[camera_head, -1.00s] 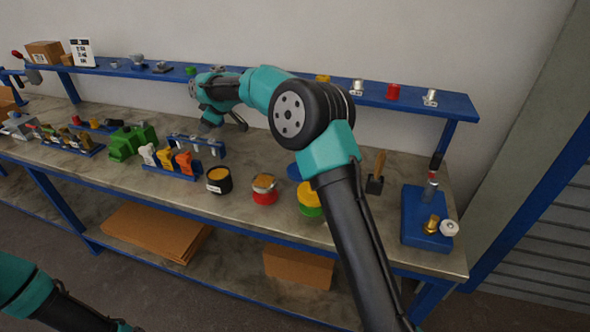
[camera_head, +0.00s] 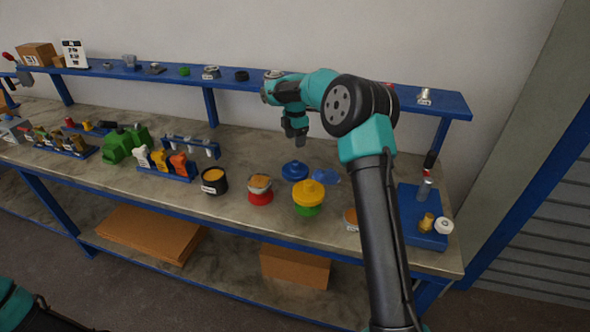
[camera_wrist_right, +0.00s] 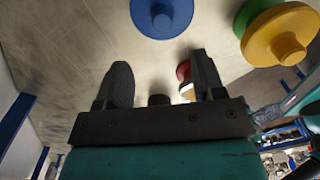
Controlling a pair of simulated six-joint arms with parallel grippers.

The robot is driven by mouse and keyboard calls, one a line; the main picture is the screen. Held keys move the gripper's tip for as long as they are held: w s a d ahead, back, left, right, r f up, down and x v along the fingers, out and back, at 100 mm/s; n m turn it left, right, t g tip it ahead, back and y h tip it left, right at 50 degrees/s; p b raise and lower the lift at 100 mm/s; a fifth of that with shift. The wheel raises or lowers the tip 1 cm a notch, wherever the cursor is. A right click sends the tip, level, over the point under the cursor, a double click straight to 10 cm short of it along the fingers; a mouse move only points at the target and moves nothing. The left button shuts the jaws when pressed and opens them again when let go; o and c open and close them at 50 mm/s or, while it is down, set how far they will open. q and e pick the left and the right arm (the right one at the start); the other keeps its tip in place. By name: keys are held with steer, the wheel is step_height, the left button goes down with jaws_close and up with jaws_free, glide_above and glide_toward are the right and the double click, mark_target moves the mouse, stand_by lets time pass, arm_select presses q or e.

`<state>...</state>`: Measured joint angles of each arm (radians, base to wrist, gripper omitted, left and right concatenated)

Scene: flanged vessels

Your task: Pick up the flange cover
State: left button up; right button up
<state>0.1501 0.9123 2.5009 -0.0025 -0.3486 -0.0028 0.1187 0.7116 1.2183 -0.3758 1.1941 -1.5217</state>
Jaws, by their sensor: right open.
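A round blue flange cover (camera_head: 294,170) with a knob on top lies on the bench; it also shows at the top of the right wrist view (camera_wrist_right: 145,18). A yellow flange cover (camera_head: 308,189) sits on a green vessel (camera_head: 308,210), to the front right of the blue one; its yellow disc shows in the right wrist view (camera_wrist_right: 268,45). My right gripper (camera_head: 298,140) points down above and behind the blue cover, apart from it. Its fingers (camera_wrist_right: 163,82) are open with nothing between them. My left gripper is outside the views.
A red vessel (camera_head: 260,196) and a black pot (camera_head: 213,183) stand left of the green vessel. A blue translucent item (camera_head: 328,176) lies right of the blue cover. A blue stand (camera_head: 410,222) is at the right end. The shelf (camera_head: 225,82) runs behind my right gripper.

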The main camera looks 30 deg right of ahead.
mark_target(295, 162)
steer(key=shift+f, duration=3.2)
steer(key=shift+s+a+f, duration=0.1)
steer(key=shift+s+f, duration=0.05)
steer(key=shift+f, duration=2.45)
steer(key=c, duration=1)
steer(key=shift+r, duration=0.15)
step_height(295, 162, up, 10)
steer(key=shift+f, duration=0.1)
